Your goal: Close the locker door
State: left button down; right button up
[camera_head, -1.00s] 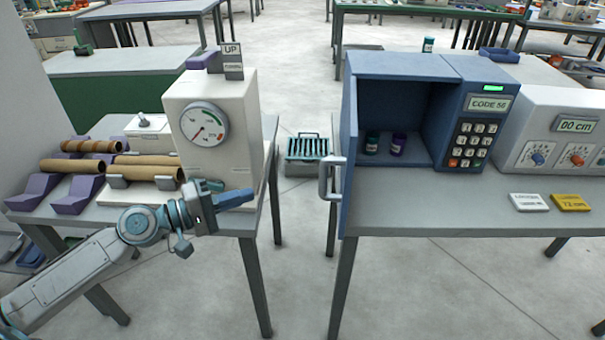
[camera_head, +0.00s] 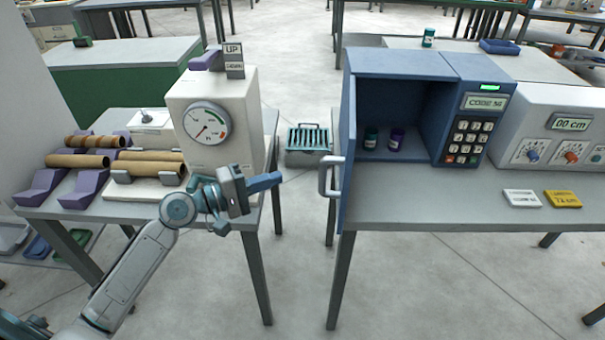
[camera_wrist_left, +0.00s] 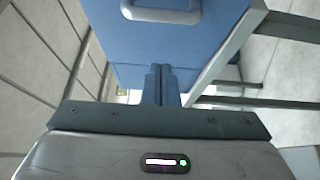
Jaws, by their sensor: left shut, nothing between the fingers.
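The blue locker (camera_head: 400,64) stands on the right table with its front open. Its door (camera_head: 347,155) is swung out at the left side, seen nearly edge-on, with a grey handle (camera_head: 329,177) on its outer face. A teal jar (camera_head: 371,138) and a purple jar (camera_head: 397,139) stand inside. My left gripper (camera_head: 278,180) is shut and empty, left of the handle and apart from it, over the gap between the tables. In the left wrist view, the shut fingers (camera_wrist_left: 161,84) point toward the blue door (camera_wrist_left: 170,45) and its handle (camera_wrist_left: 160,14). My right gripper is not in view.
A keypad panel (camera_head: 467,140) with a code display is on the locker's right. White and yellow tags (camera_head: 563,199) lie on the right table. The left table holds a gauge machine (camera_head: 212,110) and brown tubes (camera_head: 77,160). A teal crate (camera_head: 307,138) is on the floor between the tables.

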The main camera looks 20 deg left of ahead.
pick_arm(q)
jog(key=w+d+p, duration=0.2)
jog(key=d+p, duration=0.1)
jog(key=d, duration=0.3)
jog(key=shift+w+d, duration=0.3)
jog(key=shift+d, duration=0.05)
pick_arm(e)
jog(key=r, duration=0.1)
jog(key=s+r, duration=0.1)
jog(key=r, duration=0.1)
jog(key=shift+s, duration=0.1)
